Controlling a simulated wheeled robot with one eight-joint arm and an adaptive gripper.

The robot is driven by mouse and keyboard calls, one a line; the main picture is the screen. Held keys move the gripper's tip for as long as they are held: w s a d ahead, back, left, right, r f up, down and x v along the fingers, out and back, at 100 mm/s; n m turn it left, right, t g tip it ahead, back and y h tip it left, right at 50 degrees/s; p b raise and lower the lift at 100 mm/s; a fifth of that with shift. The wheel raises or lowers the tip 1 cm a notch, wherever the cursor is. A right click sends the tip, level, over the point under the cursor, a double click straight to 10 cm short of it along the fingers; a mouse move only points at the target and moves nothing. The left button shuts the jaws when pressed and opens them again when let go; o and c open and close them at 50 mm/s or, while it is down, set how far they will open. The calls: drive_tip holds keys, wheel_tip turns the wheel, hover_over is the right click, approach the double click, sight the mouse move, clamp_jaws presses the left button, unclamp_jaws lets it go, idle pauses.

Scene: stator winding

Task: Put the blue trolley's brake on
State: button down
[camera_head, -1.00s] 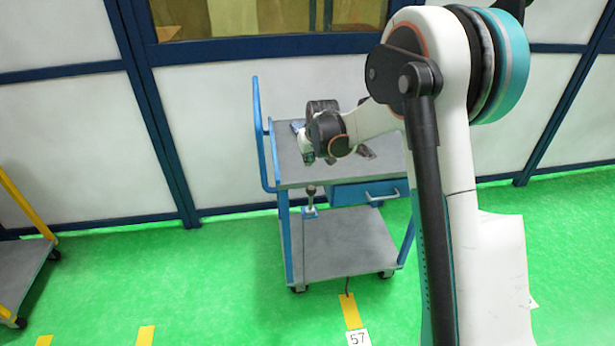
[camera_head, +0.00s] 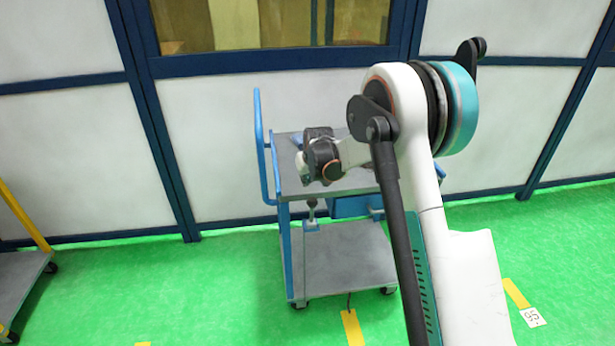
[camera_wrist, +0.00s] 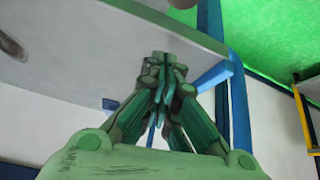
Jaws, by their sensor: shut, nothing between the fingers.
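The blue trolley stands by the wall in the head view. It has a grey top tray (camera_head: 288,150), a grey lower shelf (camera_head: 345,262), a blue push handle (camera_head: 260,140) and a blue drawer (camera_head: 348,207). A short lever with a dark knob (camera_head: 312,204) rises from a blue bracket (camera_head: 311,226) on its left side. My gripper (camera_head: 302,172) is at the tray's left end, above the lever. In the wrist view my gripper (camera_wrist: 160,75) is shut and empty, near a grey trolley panel (camera_wrist: 90,40) and a blue post (camera_wrist: 238,100). Contact cannot be told.
Wall panels with dark blue frames (camera_head: 165,130) stand close behind the trolley. Another cart with a yellow rail (camera_head: 25,215) is at the far left. Green floor in front is clear, with yellow tape (camera_head: 352,327) and a number plate (camera_head: 532,317).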

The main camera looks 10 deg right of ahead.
drive_tip(key=x, duration=0.2)
drive_tip(key=shift+w+f+b, duration=0.15)
drive_tip(key=shift+f+b, duration=0.2)
drive_tip(key=shift+f, duration=0.05)
drive_tip(key=s, duration=0.1)
drive_tip(key=s+b, duration=0.1)
drive_tip(key=s, duration=0.2)
drive_tip(key=shift+d+f, duration=0.15)
drive_tip(key=shift+d, duration=0.15)
drive_tip(key=shift+s, duration=0.15)
